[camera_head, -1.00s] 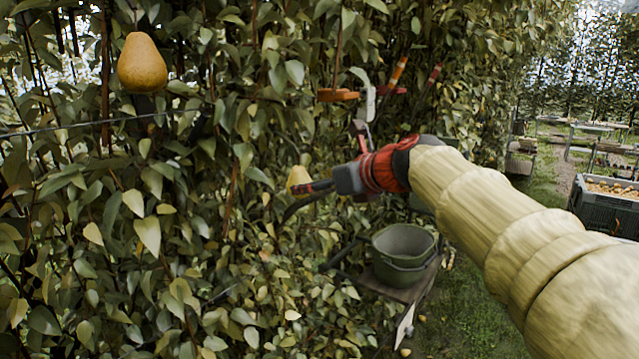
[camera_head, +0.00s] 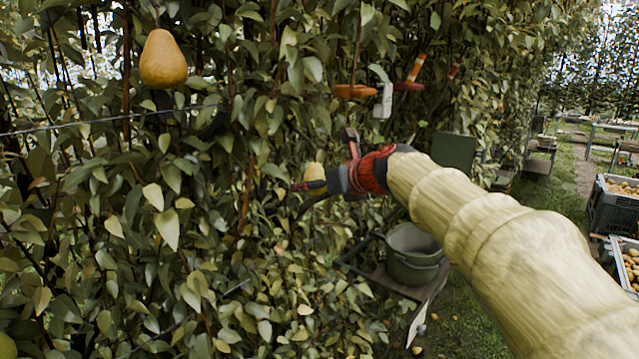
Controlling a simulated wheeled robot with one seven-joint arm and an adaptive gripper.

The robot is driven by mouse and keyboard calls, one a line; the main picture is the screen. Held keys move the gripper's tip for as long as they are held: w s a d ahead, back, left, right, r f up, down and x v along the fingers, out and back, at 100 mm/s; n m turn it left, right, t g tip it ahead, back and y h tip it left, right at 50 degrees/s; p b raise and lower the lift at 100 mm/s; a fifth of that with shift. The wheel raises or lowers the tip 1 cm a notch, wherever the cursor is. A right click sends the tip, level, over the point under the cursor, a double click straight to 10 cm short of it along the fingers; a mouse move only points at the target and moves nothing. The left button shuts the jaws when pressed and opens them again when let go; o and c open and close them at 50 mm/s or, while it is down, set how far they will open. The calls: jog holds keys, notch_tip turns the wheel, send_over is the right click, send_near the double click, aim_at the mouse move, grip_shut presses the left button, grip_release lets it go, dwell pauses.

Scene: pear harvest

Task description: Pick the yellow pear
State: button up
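A yellow pear (camera_head: 314,172) hangs in the leafy hedge near the picture's middle, partly hidden behind my gripper. My gripper (camera_head: 322,161) is beside it, with one finger pointing up and another pointing left across the pear's lower part. The fingers look spread apart, and I see nothing held. I cannot tell whether a finger touches the pear. A larger golden-brown pear (camera_head: 163,60) hangs at the upper left, well apart from my gripper.
Dense leaves and a wire (camera_head: 90,123) fill the left. A green bucket (camera_head: 414,262) stands on a low stand below my arm. Orange-handled tools (camera_head: 355,91) hang in the hedge behind. Crates with fruit (camera_head: 614,212) stand at the right beside a grass path.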

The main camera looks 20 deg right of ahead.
jog(key=shift+c, duration=0.3)
jog(key=c, duration=1.3)
jog(key=shift+s+g+p, duration=0.55)
jog(key=shift+g+p, duration=0.15)
jog(key=shift+p, duration=3.5)
jog(key=shift+s+r+g+p, duration=0.3)
jog(key=shift+g+p, duration=0.1)
jog(key=shift+p, duration=2.1)
jog(key=shift+s+f+m+g+p, duration=0.1)
jog(key=shift+s+m+g+p, duration=0.2)
jog(key=shift+p, duration=1)
jog(key=shift+s+r+g+h, duration=0.2)
jog(key=shift+s+g+h, duration=0.15)
jog(key=shift+g, duration=0.55)
jog(key=shift+s+r, duration=0.1)
